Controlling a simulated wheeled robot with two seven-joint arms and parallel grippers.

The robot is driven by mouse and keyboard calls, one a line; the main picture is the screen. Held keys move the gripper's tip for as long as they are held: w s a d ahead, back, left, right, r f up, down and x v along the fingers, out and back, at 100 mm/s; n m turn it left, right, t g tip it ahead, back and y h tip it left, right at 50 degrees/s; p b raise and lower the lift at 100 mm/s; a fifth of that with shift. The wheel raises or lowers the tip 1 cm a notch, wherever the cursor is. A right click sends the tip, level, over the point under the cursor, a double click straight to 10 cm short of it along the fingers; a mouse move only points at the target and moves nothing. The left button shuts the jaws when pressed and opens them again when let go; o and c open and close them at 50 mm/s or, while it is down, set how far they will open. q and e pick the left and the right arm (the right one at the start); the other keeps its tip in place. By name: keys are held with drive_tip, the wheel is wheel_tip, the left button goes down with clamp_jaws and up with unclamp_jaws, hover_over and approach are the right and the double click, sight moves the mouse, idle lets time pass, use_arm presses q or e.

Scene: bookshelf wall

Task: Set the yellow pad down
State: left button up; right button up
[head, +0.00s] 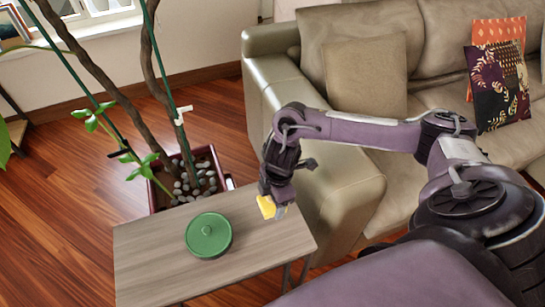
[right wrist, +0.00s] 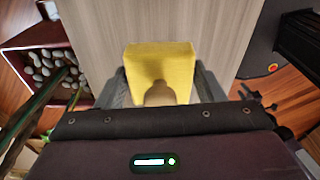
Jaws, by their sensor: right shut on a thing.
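The yellow pad (head: 266,207) is at the tip of my right gripper (head: 272,208), over the right part of the small wooden table (head: 150,260). In the right wrist view the yellow pad (right wrist: 160,66) sits between the two fingers of my right gripper (right wrist: 160,88), which is shut on it. The wood-grain tabletop (right wrist: 100,20) shows beyond the pad. I cannot tell whether the pad touches the tabletop. My left gripper is not in view.
A round green lidded pot (head: 209,235) stands on the table, left of the pad. A planter with stones (head: 200,182) and a tall plant is behind the table. A beige sofa (head: 325,150) stands close at the right. Bare tabletop lies between pot and pad.

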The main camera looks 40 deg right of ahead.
sight(273, 210)
drive_tip(key=shift+f+b, duration=0.3)
drive_tip(key=shift+f, duration=2.6)
drive_tip(key=shift+f, duration=0.1)
drive_tip(key=o, duration=0.9)
drive_tip(key=shift+o, duration=0.2)
drive_tip(key=r, duration=0.4)
drive_tip(key=d+r, duration=0.1)
drive_tip(key=r, duration=0.3)
drive_tip(key=r+p, duration=0.1)
drive_tip(key=r, duration=0.3)
drive_tip(key=shift+s+d+r, duration=0.1)
drive_tip(key=shift+s+d, duration=0.05)
drive_tip(key=shift+s, duration=0.1)
